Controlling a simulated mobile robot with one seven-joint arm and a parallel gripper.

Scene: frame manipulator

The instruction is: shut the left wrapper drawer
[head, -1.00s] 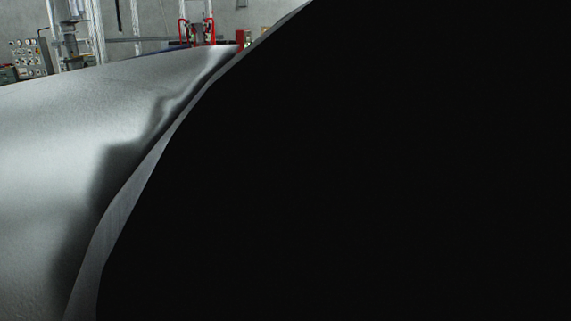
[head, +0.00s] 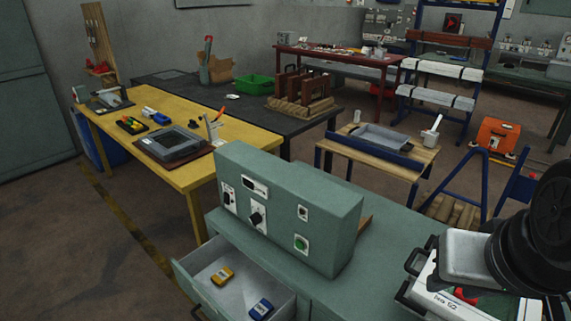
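The drawer (head: 243,287) stands pulled out at the left end of a grey-green bench (head: 385,262), low in the head view. A yellow item (head: 222,275) and a blue item (head: 261,309) lie inside it. A dark handle (head: 197,312) shows on its front, cut by the bottom edge of the picture. Part of my arm, grey and black, shows at the right edge, over the right part of the bench and well apart from the drawer. My gripper's fingers are not in view. No second drawer can be made out.
A control box (head: 290,205) with knobs and a green button stands on the bench behind the drawer. A yellow table (head: 190,178) stands beyond at left. A white case (head: 440,290) lies near my arm. Bare floor (head: 100,265) is free left of the drawer.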

